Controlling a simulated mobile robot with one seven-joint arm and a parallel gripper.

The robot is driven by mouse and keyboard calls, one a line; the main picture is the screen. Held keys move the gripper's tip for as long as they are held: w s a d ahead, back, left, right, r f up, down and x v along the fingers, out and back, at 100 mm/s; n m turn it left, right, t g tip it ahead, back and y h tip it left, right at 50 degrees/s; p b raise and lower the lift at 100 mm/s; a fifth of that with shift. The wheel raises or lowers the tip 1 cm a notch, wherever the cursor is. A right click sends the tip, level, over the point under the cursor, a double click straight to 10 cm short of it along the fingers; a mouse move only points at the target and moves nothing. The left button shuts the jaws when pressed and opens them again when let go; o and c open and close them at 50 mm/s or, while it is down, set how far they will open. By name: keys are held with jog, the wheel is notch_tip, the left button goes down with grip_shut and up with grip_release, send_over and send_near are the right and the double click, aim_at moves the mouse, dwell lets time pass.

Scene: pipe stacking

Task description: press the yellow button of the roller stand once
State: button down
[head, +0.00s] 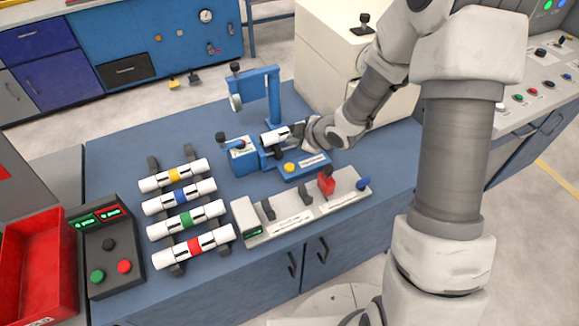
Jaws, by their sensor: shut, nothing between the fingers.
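The blue roller stand (311,170) is on the blue bench top in the head view. Its round yellow button (289,167) is on the low front part, beside a white label, and is uncovered. A white pipe piece with dark marks (274,136) shows at the stand, behind and left of the button. My gripper (297,131) is shut and empty, close to the right end of that piece and above and behind the button. It is small and dark here, so I cannot tell whether it touches anything.
A rack on the left holds several banded white pipes (180,192). A grey panel with a red lever (326,184) lies in front of the stand. A blue clamp frame (273,90) stands behind. A button box (108,248) and red bin (38,265) are at the left.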

aim_at(293, 168)
notch_tip(293, 168, down, 8)
jog(key=b, duration=0.6)
jog(key=shift+b, duration=0.3)
jog(key=shift+f, duration=0.15)
dwell(1.3)
jog(key=shift+f+b, duration=0.3)
jog(key=shift+b, duration=0.15)
jog(key=shift+f+b, duration=0.45)
dwell(0.5)
jog(key=shift+r, duration=0.1)
jog(key=shift+r+p, duration=0.7)
jog(key=shift+r, duration=0.1)
jog(key=shift+r+p, duration=2.1)
jog(key=shift+r, duration=0.35)
